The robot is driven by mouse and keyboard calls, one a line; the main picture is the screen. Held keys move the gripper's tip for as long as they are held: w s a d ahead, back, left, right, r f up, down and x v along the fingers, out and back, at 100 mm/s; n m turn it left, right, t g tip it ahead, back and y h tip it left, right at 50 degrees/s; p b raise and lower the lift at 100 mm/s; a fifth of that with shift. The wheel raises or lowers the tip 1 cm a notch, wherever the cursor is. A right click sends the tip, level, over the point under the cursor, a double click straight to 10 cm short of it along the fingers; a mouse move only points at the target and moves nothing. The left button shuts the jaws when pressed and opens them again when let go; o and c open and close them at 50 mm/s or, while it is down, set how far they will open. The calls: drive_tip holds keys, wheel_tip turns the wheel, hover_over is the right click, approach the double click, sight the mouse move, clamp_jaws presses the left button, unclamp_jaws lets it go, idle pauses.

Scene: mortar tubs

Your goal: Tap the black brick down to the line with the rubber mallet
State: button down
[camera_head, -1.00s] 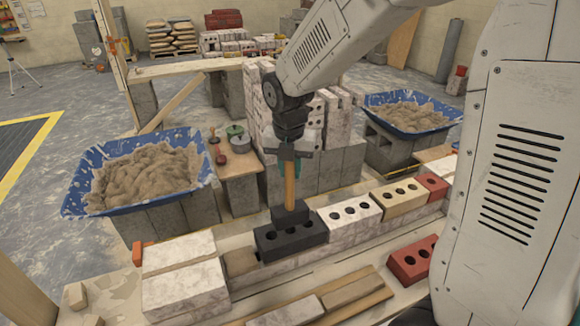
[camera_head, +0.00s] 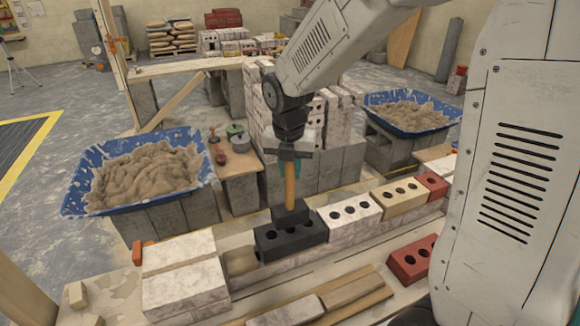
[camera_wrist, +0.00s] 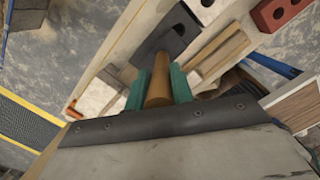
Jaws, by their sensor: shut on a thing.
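My gripper (camera_head: 290,164) is shut on the wooden handle of the rubber mallet (camera_head: 290,190) and holds it upright, head down. The dark mallet head (camera_head: 290,212) is on or just above the top of the black brick (camera_head: 290,242), toward its back edge; I cannot tell whether they touch. The black brick has holes in its top and sits in the wall row, left of a white brick. In the wrist view the green fingers (camera_wrist: 160,88) flank the handle (camera_wrist: 158,90), and the dark head lies beyond. I cannot make out the line.
A white holed brick (camera_head: 350,210), a tan brick (camera_head: 398,195) and a red brick continue the row rightward. A mortar lump (camera_head: 240,260) and pale blocks (camera_head: 183,275) lie left. Blue mortar tubs (camera_head: 85,195) (camera_head: 412,112) stand behind. A red brick (camera_head: 412,260) lies in front.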

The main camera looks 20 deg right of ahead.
sight(290, 179)
wheel_tip(290, 179, down, 4)
drive_tip(key=shift+r, duration=0.25)
wheel_tip(290, 179, up, 4)
drive_tip(key=shift+r, duration=0.15)
drive_tip(key=shift+s+f, duration=0.1)
drive_tip(key=shift+f, duration=2.05)
wheel_tip(290, 179, up, 4)
drive_tip(key=shift+r, duration=0.1)
drive_tip(key=shift+f, duration=0.2)
